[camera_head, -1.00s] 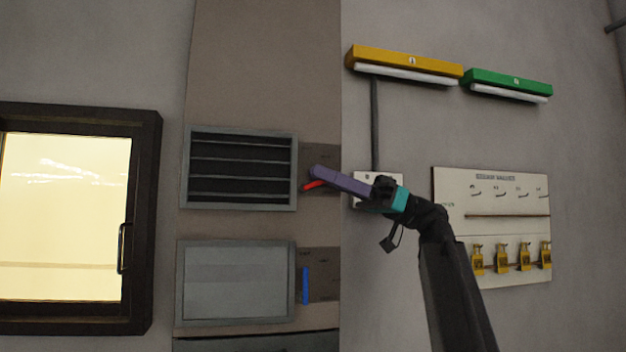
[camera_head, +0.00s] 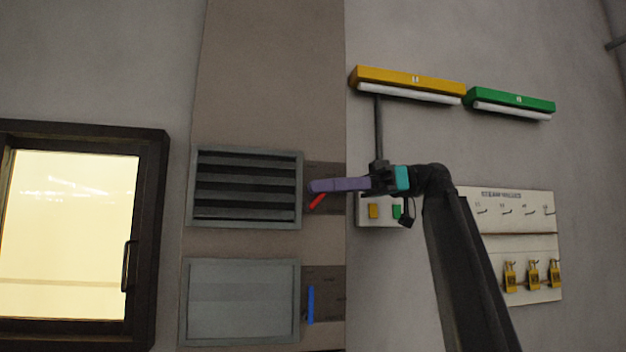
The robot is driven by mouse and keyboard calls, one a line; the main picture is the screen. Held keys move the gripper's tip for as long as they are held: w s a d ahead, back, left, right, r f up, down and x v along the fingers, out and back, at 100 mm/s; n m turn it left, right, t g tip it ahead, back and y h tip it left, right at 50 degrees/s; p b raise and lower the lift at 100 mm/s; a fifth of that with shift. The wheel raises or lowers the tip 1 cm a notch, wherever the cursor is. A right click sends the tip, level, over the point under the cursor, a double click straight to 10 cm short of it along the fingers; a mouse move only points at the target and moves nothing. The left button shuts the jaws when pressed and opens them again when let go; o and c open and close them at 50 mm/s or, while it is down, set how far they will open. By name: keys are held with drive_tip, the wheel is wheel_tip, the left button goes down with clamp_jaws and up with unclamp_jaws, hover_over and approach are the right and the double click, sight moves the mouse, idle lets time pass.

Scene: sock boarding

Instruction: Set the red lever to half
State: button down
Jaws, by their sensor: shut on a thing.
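The red lever (camera_head: 318,201) sits on a dark plate (camera_head: 330,206) just right of the upper louvred vent (camera_head: 247,222). It slants from lower left to upper right, and its upper part is hidden behind my gripper. My gripper (camera_head: 314,187) has purple fingers that reach in from the right, lying almost level across the plate. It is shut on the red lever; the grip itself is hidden. The vent's slats are tilted, with dark gaps between them.
Below is a second vent (camera_head: 240,300), its face closed, with an upright blue lever (camera_head: 311,304). A switch box (camera_head: 365,222) with yellow and green buttons is just below my wrist. A padlock board (camera_head: 520,243) stands right, a lit window (camera_head: 70,235) left.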

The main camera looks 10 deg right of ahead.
drive_tip(key=shift+a+r+h+p, duration=0.25)
drive_tip(key=shift+r+h+p, duration=0.25)
drive_tip(key=shift+p, duration=0.5)
drive_tip(key=shift+f, duration=0.15)
drive_tip(key=c, duration=2.2)
unclamp_jaws()
drive_tip(key=shift+o, duration=0.2)
drive_tip(key=shift+w, duration=0.1)
drive_tip(key=shift+f, duration=0.1)
drive_tip(key=shift+d+f+b, duration=0.15)
drive_tip(key=shift+f+b, duration=0.1)
drive_tip(key=shift+b, duration=0.4)
drive_tip(key=shift+d+f+y+b, duration=0.25)
drive_tip(key=shift+y+b, duration=0.45)
drive_tip(key=shift+b, duration=0.55)
drive_tip(key=shift+f+y+b, duration=0.15)
drive_tip(key=shift+y+b, duration=0.25)
drive_tip(key=shift+b, duration=0.15)
drive_tip(key=shift+d+y+p, duration=0.25)
drive_tip(key=shift+y+p, duration=0.05)
drive_tip(key=shift+y, duration=0.6)
